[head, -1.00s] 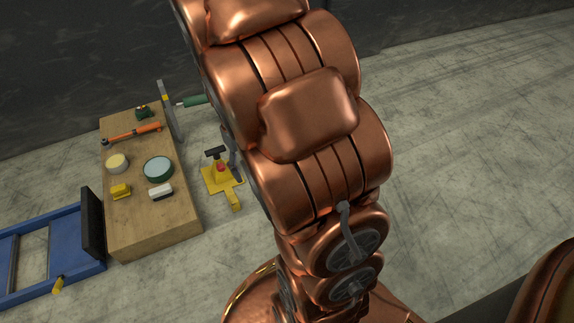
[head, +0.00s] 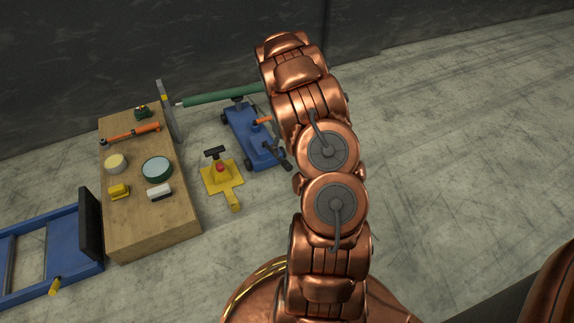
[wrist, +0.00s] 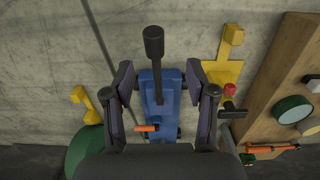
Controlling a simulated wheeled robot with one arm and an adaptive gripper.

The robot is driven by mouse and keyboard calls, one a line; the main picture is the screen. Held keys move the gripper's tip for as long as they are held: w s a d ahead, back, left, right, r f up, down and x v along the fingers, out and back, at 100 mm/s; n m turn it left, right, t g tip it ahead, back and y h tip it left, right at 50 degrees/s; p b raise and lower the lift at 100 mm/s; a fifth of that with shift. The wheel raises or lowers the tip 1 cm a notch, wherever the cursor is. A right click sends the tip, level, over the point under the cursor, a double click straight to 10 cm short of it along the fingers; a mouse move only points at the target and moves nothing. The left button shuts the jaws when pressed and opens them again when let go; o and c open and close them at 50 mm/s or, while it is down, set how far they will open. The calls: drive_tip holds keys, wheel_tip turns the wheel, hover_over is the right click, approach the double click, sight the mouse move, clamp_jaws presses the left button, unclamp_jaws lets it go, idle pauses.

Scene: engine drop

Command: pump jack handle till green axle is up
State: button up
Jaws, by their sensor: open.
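The blue jack (head: 250,140) sits on the floor in the head view, its far end under the green axle (head: 210,98). Whether axle and jack touch is unclear. The axle's right part is hidden behind my arm. The jack's black handle (head: 277,155) sticks out at its near end; it also shows in the wrist view (wrist: 153,45) with a thick grip. My gripper (wrist: 160,75) is open and empty, with the jack and handle seen between its fingers. I cannot tell the height between fingers and handle. The gripper is hidden behind my arm in the head view.
A yellow stand (head: 221,178) with a red knob stands left of the jack. Another yellow stand (wrist: 86,101) is across from it in the wrist view. A wooden bench (head: 150,225) with tools and a blue frame (head: 50,255) are at the left. Floor at the right is clear.

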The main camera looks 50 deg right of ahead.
sight(287, 163)
drive_tip(key=shift+w+d+f, duration=0.1)
drive_tip(key=shift+d+f, duration=0.2)
drive_tip(key=shift+f, duration=0.25)
drive_tip(key=shift+d+f, duration=0.3)
drive_tip(key=shift+f, duration=0.2)
wheel_tip(287, 163, down, 8)
drive_tip(key=b, duration=0.3)
drive_tip(key=shift+r, duration=0.25)
clamp_jaws()
